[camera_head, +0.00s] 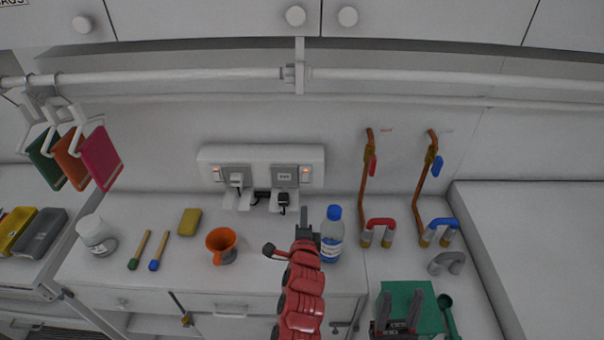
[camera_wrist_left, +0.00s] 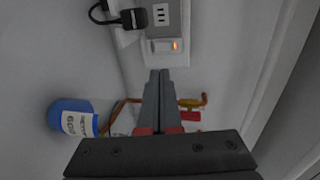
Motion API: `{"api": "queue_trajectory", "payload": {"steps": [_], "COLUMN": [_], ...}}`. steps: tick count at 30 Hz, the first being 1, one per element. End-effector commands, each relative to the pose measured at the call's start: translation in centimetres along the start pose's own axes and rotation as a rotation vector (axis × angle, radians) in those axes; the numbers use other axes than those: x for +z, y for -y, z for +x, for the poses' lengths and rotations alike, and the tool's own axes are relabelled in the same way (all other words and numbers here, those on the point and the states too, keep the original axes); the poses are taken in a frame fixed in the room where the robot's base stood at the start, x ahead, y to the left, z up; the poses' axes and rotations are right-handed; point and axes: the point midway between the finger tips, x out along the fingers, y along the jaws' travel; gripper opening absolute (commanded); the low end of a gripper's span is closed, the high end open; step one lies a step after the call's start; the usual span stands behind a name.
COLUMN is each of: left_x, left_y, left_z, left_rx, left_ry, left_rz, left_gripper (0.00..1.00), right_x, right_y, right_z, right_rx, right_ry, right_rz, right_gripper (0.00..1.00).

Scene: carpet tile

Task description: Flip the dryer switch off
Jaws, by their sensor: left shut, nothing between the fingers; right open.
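A white wall panel (camera_head: 262,155) holds two grey socket plates with plugs in them. A switch with an orange light (camera_head: 306,173) is at its right end, and another switch with an orange light (camera_head: 216,174) is at its left end. I see no label telling which is the dryer's. In the left wrist view, a lit switch (camera_wrist_left: 164,46) lies just beyond the fingertips, which look apart from it. My left gripper (camera_head: 304,212) is shut and empty, below the panel's right end. My right gripper (camera_head: 396,326) is open at the bottom edge, over a green board (camera_head: 420,293).
A blue-capped bottle (camera_head: 332,236) stands right beside my left gripper; it also shows in the left wrist view (camera_wrist_left: 73,118). An orange cup (camera_head: 221,243) stands left of it. Red-handled (camera_head: 379,231) and blue-handled (camera_head: 440,231) items are to the right. A rail (camera_head: 170,76) crosses above.

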Motion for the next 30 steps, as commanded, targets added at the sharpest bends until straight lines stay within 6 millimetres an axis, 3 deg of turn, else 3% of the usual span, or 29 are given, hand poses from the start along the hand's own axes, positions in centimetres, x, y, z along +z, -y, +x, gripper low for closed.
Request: {"api": "queue_trajectory", "payload": {"steps": [11,17,25,30], "left_x": [0.0,0.1,0.1,0.1], "left_y": [-0.2,-0.5,-0.7,0.2], "left_z": [0.7,4.0,9.7,12.1], "left_rx": [-0.002,-0.002,-0.005,-0.006], "left_ry": [0.0,0.001,0.0,0.0], "left_rz": [-0.002,-0.005,-0.004,-0.003], "left_gripper": [0.0,0.0,0.0,0.0], "right_x": [0.1,0.3,1.0,1.3], "right_y": [0.0,0.1,0.3,0.4], "right_z": [-0.4,-2.1,-6.1,-7.7], "right_rx": [0.0,0.0,0.0,0.0], "right_ry": [0.0,0.0,0.0,0.0], "right_rz": [0.0,0.0,0.0,0.0], "right_gripper": [0.5,0.5,0.5,0.5]}}
